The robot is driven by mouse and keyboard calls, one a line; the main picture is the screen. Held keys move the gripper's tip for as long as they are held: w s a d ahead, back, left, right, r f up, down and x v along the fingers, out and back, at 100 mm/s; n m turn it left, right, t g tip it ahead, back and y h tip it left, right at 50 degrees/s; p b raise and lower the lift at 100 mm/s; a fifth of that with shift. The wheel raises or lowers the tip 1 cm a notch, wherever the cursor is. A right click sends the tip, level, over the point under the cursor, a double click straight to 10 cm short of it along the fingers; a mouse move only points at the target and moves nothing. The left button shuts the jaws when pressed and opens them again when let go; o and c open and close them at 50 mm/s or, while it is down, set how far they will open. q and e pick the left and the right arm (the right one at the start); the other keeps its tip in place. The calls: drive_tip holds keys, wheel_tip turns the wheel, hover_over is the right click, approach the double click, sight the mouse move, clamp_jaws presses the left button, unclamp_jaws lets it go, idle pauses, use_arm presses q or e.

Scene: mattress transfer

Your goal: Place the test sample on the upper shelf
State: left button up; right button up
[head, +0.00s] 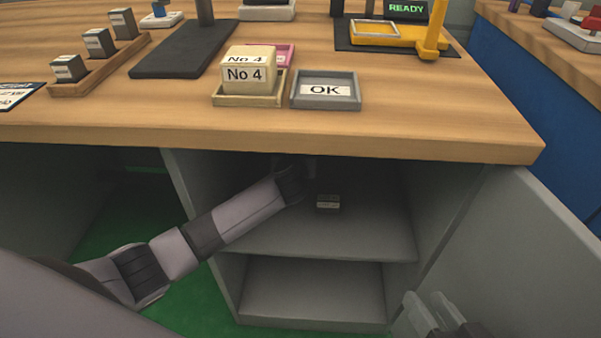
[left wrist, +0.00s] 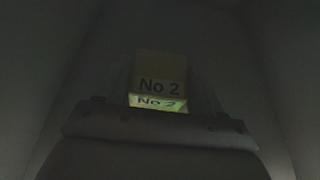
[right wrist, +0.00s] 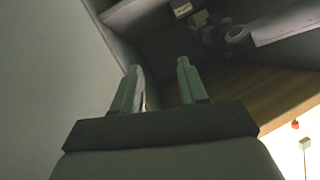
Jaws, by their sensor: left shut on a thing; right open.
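The test sample, a block marked "No 2" (left wrist: 162,86), fills the space between the jaws of my left gripper in the left wrist view. My left gripper (head: 309,168) is inside the open cabinet, above the upper shelf (head: 290,235), shut on this block; its fingers are dark and hard to make out. In the head view a small block with a pale label (head: 328,204) shows at the upper shelf, close to my left gripper; its label is too small to read. My right gripper (head: 433,297) is open and empty beside the cabinet's right side.
The tabletop (head: 420,130) overhangs the cabinet. On it are a "No 4" block (head: 249,75) in a tray, a grey "OK" tray (head: 326,91) and a rack (head: 93,72) with small blocks. The lower shelf (head: 312,292) is empty. A grey door panel (head: 535,250) stands at right.

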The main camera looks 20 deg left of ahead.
use_arm(q)
drive_tip(key=shift+f, duration=0.75)
wheel_tip(320, 180, down, 3)
drive_tip(key=shift+f+b, duration=0.1)
drive_tip(key=shift+b, duration=1.05)
drive_tip(key=shift+f, duration=0.25)
drive_tip(key=shift+r, duration=0.1)
use_arm(e)
drive_tip(key=shift+s+d+n+t+h, duration=0.15)
drive_tip(key=shift+d+n+t+h, duration=0.45)
drive_tip(key=shift+d, duration=0.4)
use_arm(q)
drive_tip(key=o, duration=1)
